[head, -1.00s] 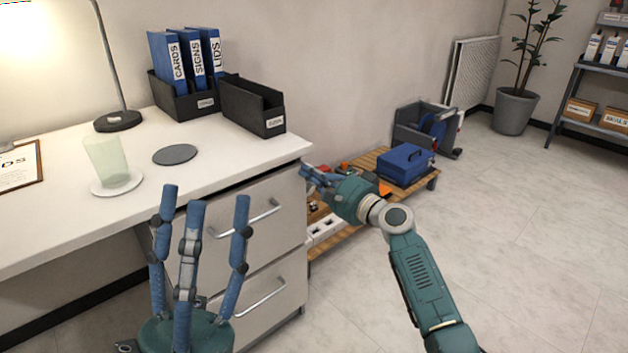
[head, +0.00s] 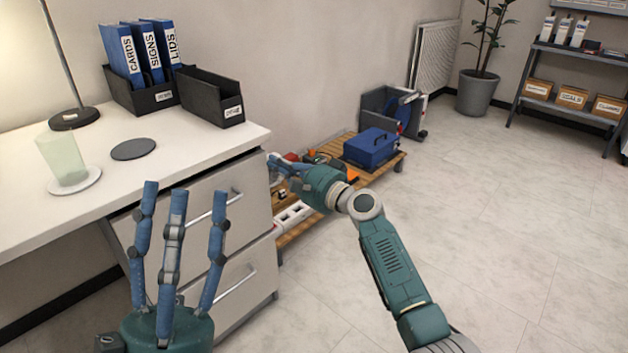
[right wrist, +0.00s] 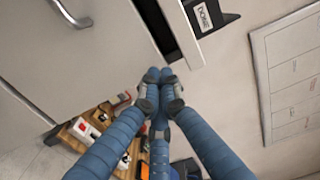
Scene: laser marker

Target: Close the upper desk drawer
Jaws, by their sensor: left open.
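The upper drawer (head: 195,212) is the pale front with a bar handle (head: 222,209) under the white desk top. A dark gap runs between its top edge and the desk top; I cannot tell exactly how far out it stands. Its front also shows in the right wrist view (right wrist: 95,55). My right gripper (head: 273,163) is beside the drawer's right edge. In the right wrist view its fingertips (right wrist: 160,75) meet with nothing visible between them; contact with the drawer is unclear. My left gripper (head: 180,192) has spread, empty fingers in front of the drawer, partly hiding it.
The lower drawer (head: 255,285) sits below. A glass (head: 62,158), a grey disc (head: 134,149), a lamp and black file boxes (head: 212,97) stand on the desk. A low wooden platform with a blue toolbox (head: 369,148) lies beyond my right gripper. The floor at right is clear.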

